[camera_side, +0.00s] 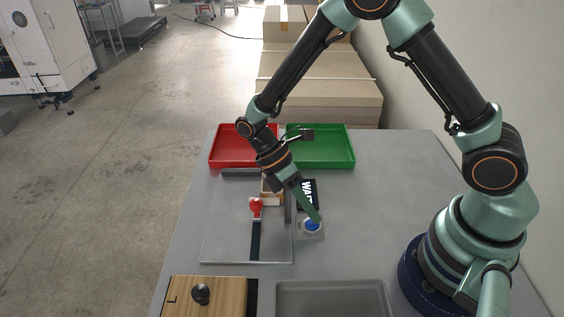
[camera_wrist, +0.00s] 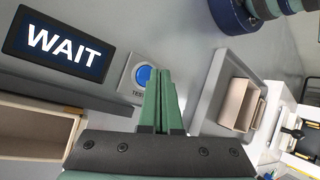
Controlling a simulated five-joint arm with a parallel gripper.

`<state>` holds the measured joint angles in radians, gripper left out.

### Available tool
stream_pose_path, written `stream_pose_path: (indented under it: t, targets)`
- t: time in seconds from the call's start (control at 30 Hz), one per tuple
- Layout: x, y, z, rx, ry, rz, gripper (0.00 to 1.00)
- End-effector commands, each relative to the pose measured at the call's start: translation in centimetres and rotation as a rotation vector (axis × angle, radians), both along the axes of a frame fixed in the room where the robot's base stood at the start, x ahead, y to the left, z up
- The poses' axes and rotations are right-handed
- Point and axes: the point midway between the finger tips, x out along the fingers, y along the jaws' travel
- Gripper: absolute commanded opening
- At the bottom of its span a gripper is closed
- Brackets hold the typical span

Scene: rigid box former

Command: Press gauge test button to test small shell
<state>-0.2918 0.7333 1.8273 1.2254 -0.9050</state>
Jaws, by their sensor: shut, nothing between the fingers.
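My gripper (camera_side: 318,219) is shut and empty, pointing down at the blue test button (camera_side: 312,226) on its small grey plate. In the wrist view the fingertips (camera_wrist: 161,74) lie just right of the button (camera_wrist: 145,76); I cannot tell whether they touch it. The dark display (camera_side: 308,193) beside the button reads WAIT, also clear in the wrist view (camera_wrist: 62,46). A tan box shell (camera_side: 270,187) sits in the fixture behind the red-handled slide, partly hidden by my gripper. Its open end shows at the wrist view's lower left (camera_wrist: 35,143). I cannot tell its size class.
A red tray (camera_side: 225,160) and a green tray (camera_side: 335,158) stand at the back. The red handle (camera_side: 256,206) stands on the plate. A grey tray (camera_side: 330,290) is in front, holding tan pieces (camera_wrist: 238,104) in the wrist view. A wooden block (camera_side: 220,291) with a black knob is front left.

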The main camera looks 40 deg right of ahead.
Motion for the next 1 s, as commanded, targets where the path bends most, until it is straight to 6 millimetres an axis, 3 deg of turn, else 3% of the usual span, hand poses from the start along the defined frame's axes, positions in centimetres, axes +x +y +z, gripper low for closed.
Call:
stream_pose_path:
  t: [1.0]
  targets:
    - [0.04,-0.15,-0.99,0.002,0.002,-0.002,0.0]
